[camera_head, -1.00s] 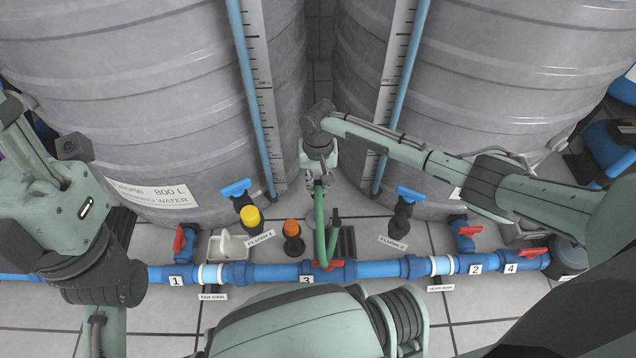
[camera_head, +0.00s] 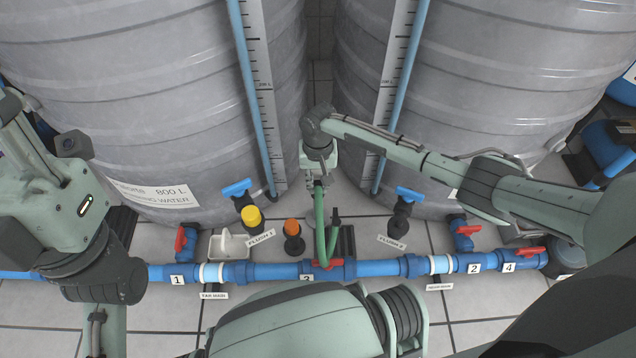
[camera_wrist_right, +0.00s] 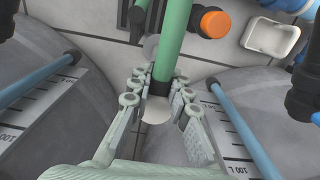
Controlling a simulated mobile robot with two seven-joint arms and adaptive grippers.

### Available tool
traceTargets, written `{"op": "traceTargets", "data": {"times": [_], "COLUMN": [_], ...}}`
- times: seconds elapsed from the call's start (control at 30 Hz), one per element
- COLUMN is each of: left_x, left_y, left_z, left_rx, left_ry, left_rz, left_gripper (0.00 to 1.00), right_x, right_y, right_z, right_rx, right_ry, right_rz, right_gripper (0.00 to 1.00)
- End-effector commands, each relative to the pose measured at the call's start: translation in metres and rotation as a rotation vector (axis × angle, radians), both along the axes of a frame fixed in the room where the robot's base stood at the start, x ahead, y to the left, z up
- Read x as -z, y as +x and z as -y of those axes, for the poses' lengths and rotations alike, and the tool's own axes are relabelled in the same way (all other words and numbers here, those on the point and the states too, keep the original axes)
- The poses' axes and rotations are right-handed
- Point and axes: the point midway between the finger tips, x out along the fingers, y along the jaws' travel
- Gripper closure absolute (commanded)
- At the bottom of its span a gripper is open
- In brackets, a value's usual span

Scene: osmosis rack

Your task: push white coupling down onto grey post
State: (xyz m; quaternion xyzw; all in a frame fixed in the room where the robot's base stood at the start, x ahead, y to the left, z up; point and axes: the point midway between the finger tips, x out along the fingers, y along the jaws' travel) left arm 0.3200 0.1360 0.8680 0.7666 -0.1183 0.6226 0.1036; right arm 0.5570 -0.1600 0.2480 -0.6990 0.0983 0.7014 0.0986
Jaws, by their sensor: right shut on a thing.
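My right gripper (camera_head: 318,182) hangs between the two tanks in the head view, at the upper end of a green hose (camera_head: 320,220). In the right wrist view, my right gripper (camera_wrist_right: 160,86) has its fingers on both sides of the black sleeve (camera_wrist_right: 160,88) at the hose end, shut on it. A pale round piece (camera_wrist_right: 155,110) shows just below the sleeve; it may be the white coupling. A grey round thing (camera_wrist_right: 151,46) shows partly behind the hose; I cannot tell whether it is the grey post. My left arm is at the left, its gripper out of view.
A blue pipe (camera_head: 275,272) with red-handled valves runs across the front. A yellow cap (camera_head: 251,214), an orange cap (camera_head: 291,227) and a white tray (camera_head: 229,246) stand left of the hose. Large grey tanks (camera_head: 160,100) crowd both sides, with a narrow gap between.

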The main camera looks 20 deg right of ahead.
Motion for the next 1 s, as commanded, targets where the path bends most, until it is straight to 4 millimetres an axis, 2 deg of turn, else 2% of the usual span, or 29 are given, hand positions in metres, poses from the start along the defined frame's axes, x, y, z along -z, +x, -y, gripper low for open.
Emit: {"op": "traceTargets", "data": {"times": [0.5,1.0], "left_x": [-0.009,-0.0085], "left_y": [0.0,0.0], "left_z": [0.0,0.0], "left_rx": [0.0,0.0], "left_ry": [0.0,0.0], "left_rz": [0.0,0.0], "left_gripper": [0.68,0.68], "right_x": [-0.0012,-0.0003], "right_y": [0.0003,0.0005], "right_z": [0.0001,0.0001], "right_rx": [0.001,0.0], "right_ry": [0.0,0.0], "right_rz": [-0.001,0.0], "right_gripper": [1.0,1.0]}}
